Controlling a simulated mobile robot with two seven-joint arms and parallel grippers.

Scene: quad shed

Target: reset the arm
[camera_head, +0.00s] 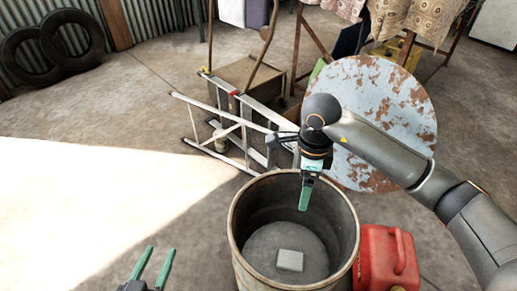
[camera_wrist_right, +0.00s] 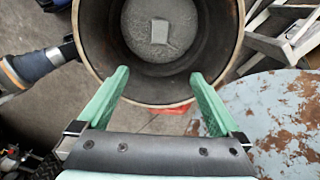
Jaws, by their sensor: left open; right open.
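A red jerry can (camera_head: 375,257) stands right of the bin. A rusty round tabletop (camera_head: 365,95) and a metal stepladder (camera_head: 215,145) are behind it. Tyres (camera_head: 70,40) lean at the back left wall. The floor at left is clear.

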